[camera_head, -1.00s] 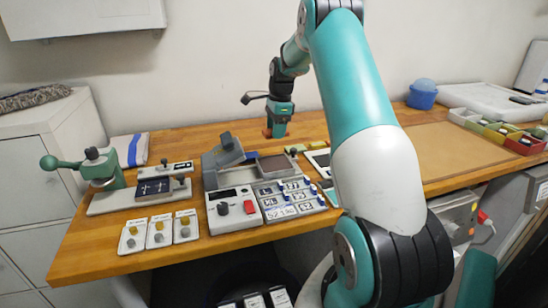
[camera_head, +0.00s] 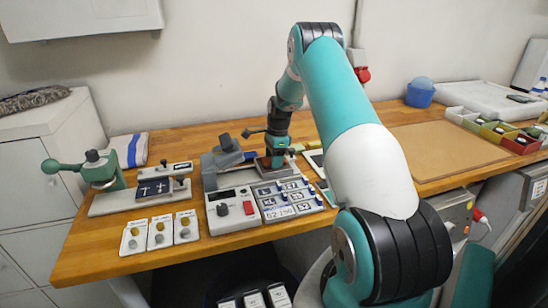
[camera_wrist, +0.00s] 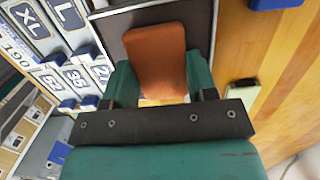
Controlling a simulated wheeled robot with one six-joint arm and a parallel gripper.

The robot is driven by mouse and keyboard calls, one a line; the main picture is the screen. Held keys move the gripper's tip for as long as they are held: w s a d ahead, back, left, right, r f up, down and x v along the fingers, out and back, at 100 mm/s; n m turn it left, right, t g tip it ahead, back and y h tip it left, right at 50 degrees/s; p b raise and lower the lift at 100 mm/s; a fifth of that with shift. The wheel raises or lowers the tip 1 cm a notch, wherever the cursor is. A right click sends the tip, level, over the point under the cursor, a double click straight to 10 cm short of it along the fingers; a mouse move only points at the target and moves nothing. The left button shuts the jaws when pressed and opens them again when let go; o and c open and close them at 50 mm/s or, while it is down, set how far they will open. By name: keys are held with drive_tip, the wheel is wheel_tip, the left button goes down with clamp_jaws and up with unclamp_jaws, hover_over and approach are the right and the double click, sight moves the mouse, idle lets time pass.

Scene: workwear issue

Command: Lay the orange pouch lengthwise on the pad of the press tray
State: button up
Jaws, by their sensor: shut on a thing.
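My gripper (camera_wrist: 161,84) is shut on the orange pouch (camera_wrist: 155,58), with a green finger on each side of it. The pouch points away from the gripper, over the dark pad (camera_wrist: 196,25) of the press tray (camera_wrist: 214,32), roughly along the pad in the wrist view. I cannot tell whether it touches the pad. In the head view my gripper (camera_head: 275,163) is over the press tray (camera_head: 268,173), right of the press's raised grey lid (camera_head: 228,145). The gripper hides most of the pad and pouch there.
The size-label panel (camera_head: 290,198) and a control box with a red switch (camera_head: 231,208) stand in front of the tray. A manual press with a green lever (camera_head: 95,168) stands at left. A brown mat (camera_head: 440,148) lies clear at right.

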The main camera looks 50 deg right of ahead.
drive_tip(key=o, duration=1)
drive_tip(key=shift+f, duration=0.1)
wheel_tip(320, 180, up, 11)
drive_tip(key=d+b, duration=0.1)
drive_tip(key=b, duration=0.2)
drive_tip(key=s+a+r+n, duration=0.1)
drive_tip(key=a+r+n, duration=0.35)
drive_tip(key=a, duration=0.65)
drive_tip(key=a+r+n, duration=0.4)
drive_tip(key=a+n, duration=0.2)
drive_tip(key=a, duration=0.5)
drive_tip(key=s+a+r+n+y, duration=0.1)
drive_tip(key=s+a+n, duration=0.6)
drive_tip(key=a, duration=0.3)
drive_tip(key=s+a+r+n+y, duration=0.1)
drive_tip(key=s+a+n, duration=0.5)
drive_tip(key=s+a, duration=0.3)
drive_tip(key=s+a+n, duration=0.2)
drive_tip(key=s, duration=0.1)
drive_tip(key=s+a+n, duration=0.2)
drive_tip(key=s+n, duration=0.1)
drive_tip(key=s, duration=0.1)
drive_tip(key=s+a+f+n+y, duration=0.1)
drive_tip(key=s+a+n, duration=0.1)
drive_tip(key=s+n, duration=0.1)
drive_tip(key=shift+s+g, duration=0.3)
drive_tip(key=shift+g, duration=0.1)
drive_tip(key=shift+d, duration=0.1)
